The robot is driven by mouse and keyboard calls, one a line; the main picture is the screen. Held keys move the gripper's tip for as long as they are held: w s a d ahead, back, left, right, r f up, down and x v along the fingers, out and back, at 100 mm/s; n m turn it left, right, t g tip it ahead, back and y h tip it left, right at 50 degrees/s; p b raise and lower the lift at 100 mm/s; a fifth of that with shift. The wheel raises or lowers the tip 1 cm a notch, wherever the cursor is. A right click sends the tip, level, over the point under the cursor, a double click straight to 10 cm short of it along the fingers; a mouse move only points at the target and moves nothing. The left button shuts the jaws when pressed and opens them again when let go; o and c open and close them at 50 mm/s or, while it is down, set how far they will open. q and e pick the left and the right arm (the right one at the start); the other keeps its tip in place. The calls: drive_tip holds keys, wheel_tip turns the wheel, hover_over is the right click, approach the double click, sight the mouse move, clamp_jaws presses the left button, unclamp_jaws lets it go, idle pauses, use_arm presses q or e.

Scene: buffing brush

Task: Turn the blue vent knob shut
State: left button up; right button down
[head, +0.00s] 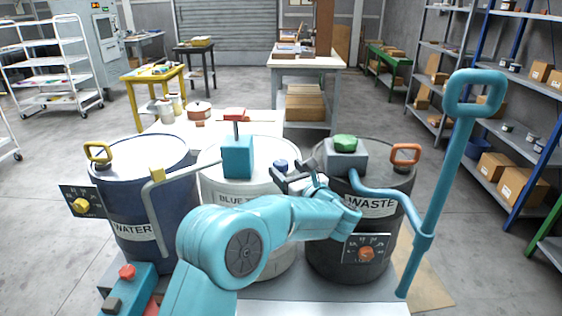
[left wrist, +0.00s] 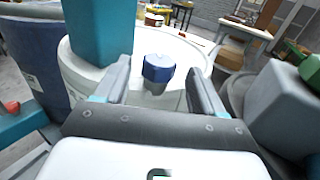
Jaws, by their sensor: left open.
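The blue vent knob (head: 281,165) is a small faceted knob on the lid of the white drum (head: 215,180) in the middle. In the left wrist view the knob (left wrist: 158,68) stands upright on the pale lid. My left gripper (head: 292,174) is open over the right part of that lid, close to the knob. In the left wrist view its two fingers lie on either side of the knob, with a gap to each. I cannot tell how far the fingertips reach around it. My right gripper is not in view.
A teal block (head: 238,157) with a red top stands on the lid left of the knob. The black waste drum (head: 385,210), with a grey box and green knob (head: 345,143), is to the right. The blue water drum (head: 145,165) is to the left. A tall teal handle (head: 450,165) rises at right.

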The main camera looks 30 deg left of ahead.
sight(279, 168)
use_arm(q)
drive_tip(key=shift+x, duration=2)
drive_tip(key=c, duration=1)
drive_tip(key=shift+o, duration=0.2)
drive_tip(key=shift+f, duration=0.1)
drive_tip(key=m+t+h+b, duration=0.1)
drive_tip(key=b, duration=0.3)
drive_tip(key=f+m+t+h+b, duration=0.1)
drive_tip(key=t+b, duration=0.1)
drive_tip(key=b, duration=0.2)
drive_tip(key=shift+s+m+t+b, duration=0.15)
drive_tip(key=shift+m+t+b, duration=0.15)
drive_tip(key=shift+b, duration=0.1)
drive_tip(key=m+t+h+b, duration=0.1)
drive_tip(key=h+b, duration=0.1)
drive_tip(key=m+t+h+b, duration=0.1)
drive_tip(key=m+h+b, duration=0.1)
drive_tip(key=b, duration=0.1)
drive_tip(key=m+t+h+b, duration=0.1)
drive_tip(key=t+b, duration=0.1)
drive_tip(key=b, duration=0.1)
drive_tip(key=shift+r+m+h, duration=0.3)
drive_tip(key=shift+h, duration=0.1)
drive_tip(key=shift+r+m+t+h+b, duration=0.25)
drive_tip(key=shift+m+t+h+b, duration=0.55)
drive_tip(key=shift+h+b, duration=0.5)
